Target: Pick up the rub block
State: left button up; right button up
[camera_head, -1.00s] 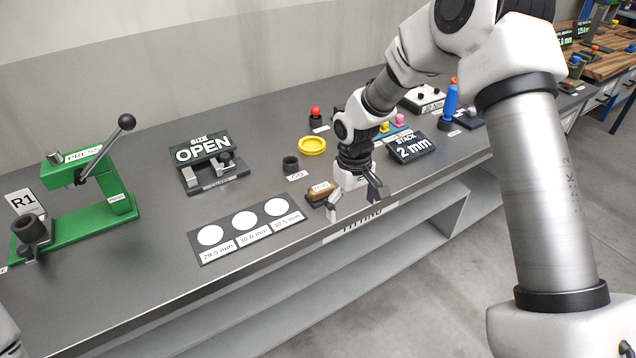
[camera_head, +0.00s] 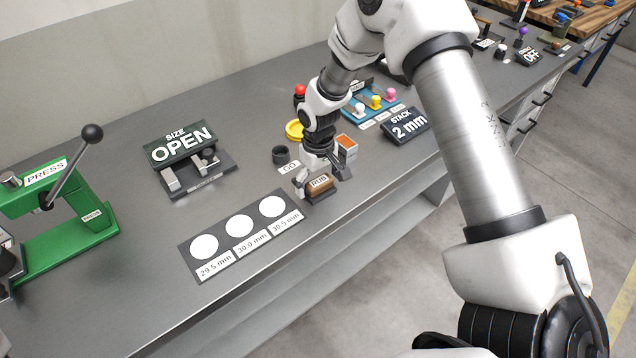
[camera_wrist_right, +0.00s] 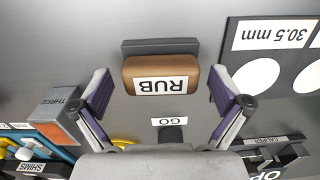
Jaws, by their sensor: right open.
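The rub block (camera_head: 319,183) is a brown rounded block with a white RUB label, on the grey bench by its front edge. It also shows in the right wrist view (camera_wrist_right: 146,68), where its label is upside down. A dark grey piece (camera_wrist_right: 160,46) lies against its far side there. My right gripper (camera_head: 322,178) is open over the block. In the wrist view its two fingers stand apart on either side of the block, with gaps showing. My left gripper is out of view.
A dark size plate (camera_head: 240,237) with three white circles lies left of the block. A caliper stand (camera_head: 190,165) and green press (camera_head: 70,240) are farther left.

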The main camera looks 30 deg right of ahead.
aim_at(319, 180)
jog(key=shift+s, duration=0.1)
jog(key=shift+s+r, duration=0.15)
jog(key=c, duration=0.5)
jog(key=shift+a, duration=0.1)
jog(key=c, duration=0.8)
jog(key=shift+o, duration=0.2)
jog(key=shift+w+r+b, duration=0.2)
jog(key=shift+r+b, duration=0.2)
jog(key=shift+r, duration=0.1)
notch_tip(319, 180, up, 2)
jog(key=shift+r+b, duration=0.2)
jog(key=shift+b, duration=0.25)
jog(key=s+d+b, duration=0.2)
jog(key=s, duration=0.5)
jog(key=s+d+r+b, duration=0.1)
jog(key=s+d+b, duration=0.1)
jog(key=s, duration=0.6)
jog(key=shift+s+d+r+b, duration=0.15)
jog(key=shift+d+r+b, duration=0.15)
jog(key=shift+d, duration=0.35)
